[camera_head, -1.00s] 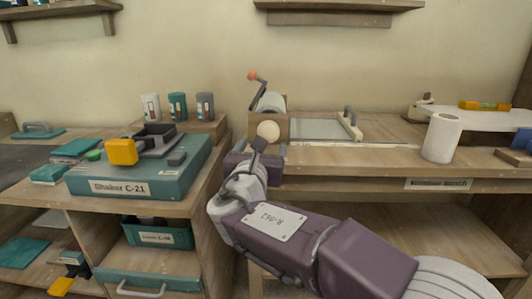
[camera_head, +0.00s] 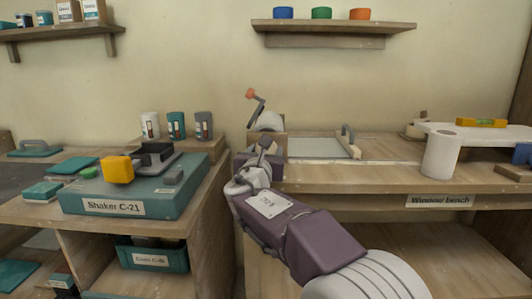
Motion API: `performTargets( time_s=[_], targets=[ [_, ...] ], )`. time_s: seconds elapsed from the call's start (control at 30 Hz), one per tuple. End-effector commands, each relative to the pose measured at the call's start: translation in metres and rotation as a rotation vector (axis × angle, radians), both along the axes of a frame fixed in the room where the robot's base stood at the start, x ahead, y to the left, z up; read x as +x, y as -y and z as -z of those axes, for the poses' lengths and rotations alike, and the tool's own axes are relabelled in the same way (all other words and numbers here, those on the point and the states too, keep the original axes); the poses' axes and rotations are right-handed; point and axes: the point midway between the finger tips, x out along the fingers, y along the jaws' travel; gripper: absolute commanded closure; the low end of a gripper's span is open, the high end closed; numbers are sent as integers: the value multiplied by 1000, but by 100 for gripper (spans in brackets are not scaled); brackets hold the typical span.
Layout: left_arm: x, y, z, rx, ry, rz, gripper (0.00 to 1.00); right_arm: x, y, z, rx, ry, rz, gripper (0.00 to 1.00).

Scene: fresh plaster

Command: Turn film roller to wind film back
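The film roller (camera_head: 269,122) is a pale cylinder in a wooden mount at the left end of the window bench. My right gripper (camera_head: 265,143) is in front of and below the roller, close to the wooden mount. I cannot tell whether it touches the mount, and its fingers are too small and overlapped to read. A flat pale film sheet or panel (camera_head: 318,147) lies to the right of the roller. My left gripper is not in view.
The window bench (camera_head: 400,175) holds a white roll (camera_head: 441,154) and a yellow level (camera_head: 481,123). A teal shaker case (camera_head: 120,198) with a yellow block (camera_head: 117,169) stands on the left bench. Several jars stand behind it. A wall shelf (camera_head: 335,27) hangs above.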

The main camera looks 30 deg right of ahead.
Motion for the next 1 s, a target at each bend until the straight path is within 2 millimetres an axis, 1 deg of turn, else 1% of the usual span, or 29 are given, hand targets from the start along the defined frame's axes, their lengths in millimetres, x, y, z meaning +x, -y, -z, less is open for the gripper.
performTargets(
  time_s=[0.03, 0.07, 0.1, 0.27, 0.47, 0.67, 1.0],
  targets=[
    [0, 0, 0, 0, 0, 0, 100, 0, 0, 0, 0, 0, 1, 71],
    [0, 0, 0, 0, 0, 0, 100, 0, 0, 0, 0, 0, 1, 79],
    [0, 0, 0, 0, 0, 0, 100, 0, 0, 0, 0, 0, 1, 85],
    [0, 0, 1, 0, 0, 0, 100, 0, 0, 1, 8, 5, 2, 85],
    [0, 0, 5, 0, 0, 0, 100, 0, 0, 1, 64, 39, 2, 85],
    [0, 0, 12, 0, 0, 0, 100, 0, 0, 2, 190, 115, 2, 85],
    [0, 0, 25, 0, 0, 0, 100, 0, -1, 2, 464, 284, 3, 85]
  ],
)
